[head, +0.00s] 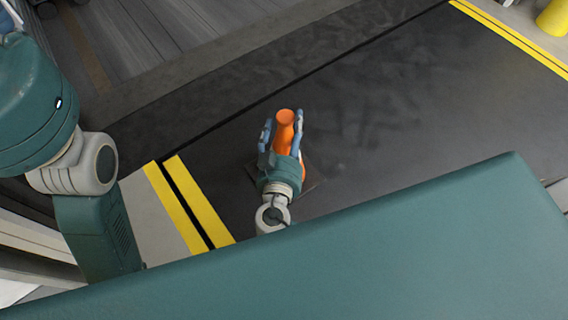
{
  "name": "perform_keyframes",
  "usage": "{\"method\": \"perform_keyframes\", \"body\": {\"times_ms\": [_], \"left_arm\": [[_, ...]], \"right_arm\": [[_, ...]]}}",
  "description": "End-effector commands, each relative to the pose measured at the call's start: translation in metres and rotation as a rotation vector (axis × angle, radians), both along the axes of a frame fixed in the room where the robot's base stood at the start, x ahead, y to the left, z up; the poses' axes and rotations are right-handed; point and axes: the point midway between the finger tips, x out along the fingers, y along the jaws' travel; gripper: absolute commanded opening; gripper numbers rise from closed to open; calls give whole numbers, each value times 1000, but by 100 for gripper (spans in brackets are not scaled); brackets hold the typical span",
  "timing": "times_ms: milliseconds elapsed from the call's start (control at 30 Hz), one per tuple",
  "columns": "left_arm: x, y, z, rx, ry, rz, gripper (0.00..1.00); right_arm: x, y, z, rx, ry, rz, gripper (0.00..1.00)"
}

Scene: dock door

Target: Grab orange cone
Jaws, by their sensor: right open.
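The orange cone (284,130) stands on the dark floor plate near the middle of the head view. Its top shows between the fingers of my right gripper (283,122). One finger is on each side of the cone, and the jaws are open. Whether the fingers touch the cone I cannot tell. The gripper's palm and wrist hide most of the cone's lower part, with some orange and a dark base edge showing at the right. My left gripper is out of view.
Yellow and black stripes (188,205) edge the dark plate (400,110) at the left, and yellow lines (515,38) edge it at the upper right. A yellow post (554,17) stands in the upper right corner. The plate right of the cone is clear.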

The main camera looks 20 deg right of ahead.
Motion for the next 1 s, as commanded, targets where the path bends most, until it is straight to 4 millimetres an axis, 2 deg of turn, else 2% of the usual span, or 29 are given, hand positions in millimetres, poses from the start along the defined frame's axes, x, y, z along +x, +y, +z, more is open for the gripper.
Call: {"method": "perform_keyframes", "body": {"times_ms": [100,333,400,667,1000], "left_arm": [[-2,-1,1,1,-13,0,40],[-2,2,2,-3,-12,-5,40],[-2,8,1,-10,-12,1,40],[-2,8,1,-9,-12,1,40],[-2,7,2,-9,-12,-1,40]], "right_arm": [[13,-6,-4,0,0,1,67],[15,-7,-3,0,2,1,65],[15,-7,-3,0,2,1,51],[15,-6,-3,0,1,2,0],[15,-6,2,0,-3,2,0]]}}
